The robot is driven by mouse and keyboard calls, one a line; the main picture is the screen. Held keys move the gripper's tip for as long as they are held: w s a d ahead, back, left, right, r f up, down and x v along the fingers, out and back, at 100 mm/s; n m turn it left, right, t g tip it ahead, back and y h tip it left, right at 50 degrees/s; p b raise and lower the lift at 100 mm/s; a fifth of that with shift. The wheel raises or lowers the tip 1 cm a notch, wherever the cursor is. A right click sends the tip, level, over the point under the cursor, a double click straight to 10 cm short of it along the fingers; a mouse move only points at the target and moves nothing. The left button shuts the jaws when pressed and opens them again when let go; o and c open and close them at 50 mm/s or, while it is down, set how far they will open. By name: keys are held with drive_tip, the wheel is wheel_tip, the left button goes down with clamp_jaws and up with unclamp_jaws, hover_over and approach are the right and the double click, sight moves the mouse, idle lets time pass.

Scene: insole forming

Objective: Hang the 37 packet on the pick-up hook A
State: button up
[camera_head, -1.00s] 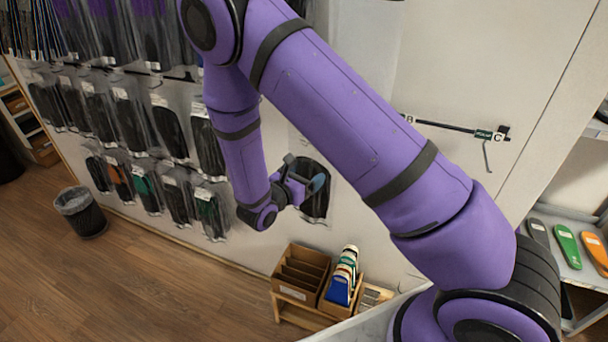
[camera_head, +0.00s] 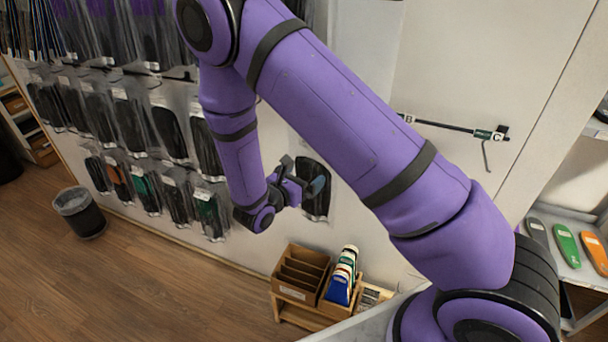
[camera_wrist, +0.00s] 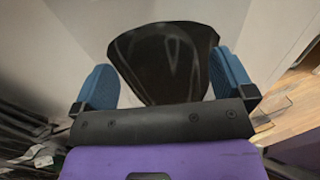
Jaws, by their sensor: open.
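A black packet (camera_head: 317,200) hangs against the white wall, right of my gripper (camera_head: 301,176) in the head view; its number cannot be read. Its upper end is behind my arm, so its support is hidden. In the wrist view the dark packet (camera_wrist: 165,60) lies ahead, between the blue fingertips of my gripper (camera_wrist: 166,82). The fingers are spread wide, with gaps beside the packet. The pick-up rail (camera_head: 445,124) shows tags B (camera_head: 409,118) and C (camera_head: 499,135). Hook A is not visible.
Rows of hanging packets (camera_head: 130,125) fill the wall at left. A bin (camera_head: 80,212) is on the floor. A shelf with insoles (camera_head: 566,245) is at right.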

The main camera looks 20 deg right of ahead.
drive_tip(key=f+v, duration=0.1)
drive_tip(key=v, duration=0.9)
drive_tip(key=s+d+r+m+g+y, duration=0.2)
drive_tip(key=s+d+r+m+g, duration=0.15)
drive_tip(key=r, duration=0.25)
drive_tip(key=s+d+r+m+g+y, duration=0.1)
drive_tip(key=s+d+r+m+g, duration=0.15)
drive_tip(key=d+r+m, duration=0.35)
drive_tip(key=s+d+r+m+g+y, duration=0.2)
drive_tip(key=d+r+m+g, duration=0.15)
drive_tip(key=r, duration=0.35)
drive_tip(key=s+d+r+m+t+y, duration=0.1)
drive_tip(key=s+r+m+t+y, duration=0.5)
drive_tip(key=s+r+m+y, duration=0.4)
drive_tip(key=shift+s+d+r+m, duration=0.15)
drive_tip(key=shift+s+r+m, duration=0.35)
drive_tip(key=shift+s+r, duration=1.7)
drive_tip(key=shift+s+f, duration=0.1)
drive_tip(key=shift+f, duration=0.05)
